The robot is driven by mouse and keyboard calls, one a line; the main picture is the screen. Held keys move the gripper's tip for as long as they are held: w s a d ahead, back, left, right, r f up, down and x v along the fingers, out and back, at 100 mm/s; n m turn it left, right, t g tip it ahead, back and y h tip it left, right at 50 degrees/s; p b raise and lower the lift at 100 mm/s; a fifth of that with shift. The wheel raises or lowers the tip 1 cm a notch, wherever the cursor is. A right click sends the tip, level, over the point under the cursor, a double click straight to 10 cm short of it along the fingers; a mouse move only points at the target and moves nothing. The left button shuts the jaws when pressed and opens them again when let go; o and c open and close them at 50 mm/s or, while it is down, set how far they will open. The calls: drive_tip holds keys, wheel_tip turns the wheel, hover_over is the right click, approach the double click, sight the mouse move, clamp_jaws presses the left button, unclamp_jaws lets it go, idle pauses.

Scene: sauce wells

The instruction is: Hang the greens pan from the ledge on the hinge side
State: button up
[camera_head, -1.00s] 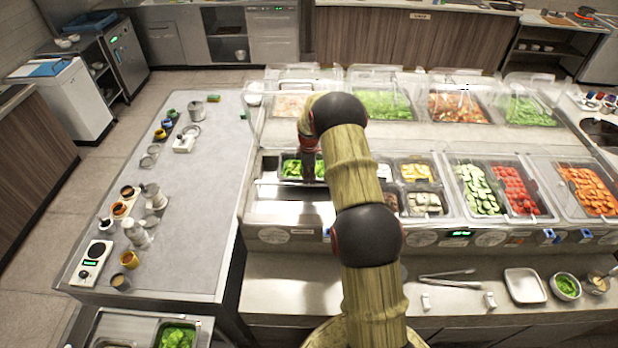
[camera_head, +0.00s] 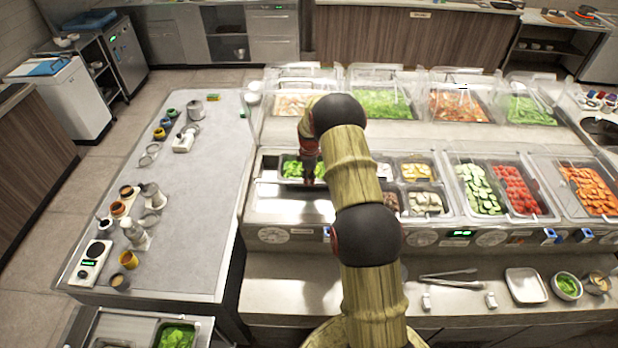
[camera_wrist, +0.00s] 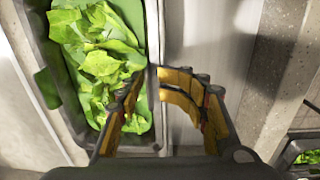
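The greens pan (camera_head: 291,169), a narrow pan of leafy greens, sits at the left end of the near row of the serving counter. In the wrist view the pan's side wall (camera_wrist: 153,40) runs down the upper left, with the leaves (camera_wrist: 100,60) beside it. My gripper (camera_wrist: 152,80) has its yellow-padded fingers drawn together around this wall, one finger over the greens and one outside. It appears shut on the wall, though the contact itself is partly hidden. In the head view my gripper (camera_head: 308,182) is over the pan's near right part. I cannot identify the hinge-side ledge.
Bare steel counter (camera_head: 285,205) lies in front of the pan. Pans of cucumber (camera_head: 478,188) and tomato (camera_head: 515,188) stand to the right under clear covers. A grey side table (camera_head: 195,220) with cups and jars is at left. Tongs (camera_head: 450,278) lie on the front shelf.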

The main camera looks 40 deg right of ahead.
drive_tip(key=shift+w+r, duration=0.1)
drive_tip(key=shift+r, duration=0.25)
drive_tip(key=shift+r, duration=0.3)
wheel_tip(320, 180, up, 11)
drive_tip(key=shift+s+r, duration=0.15)
drive_tip(key=shift+s, duration=0.1)
drive_tip(key=shift+a, duration=0.1)
idle(0.6)
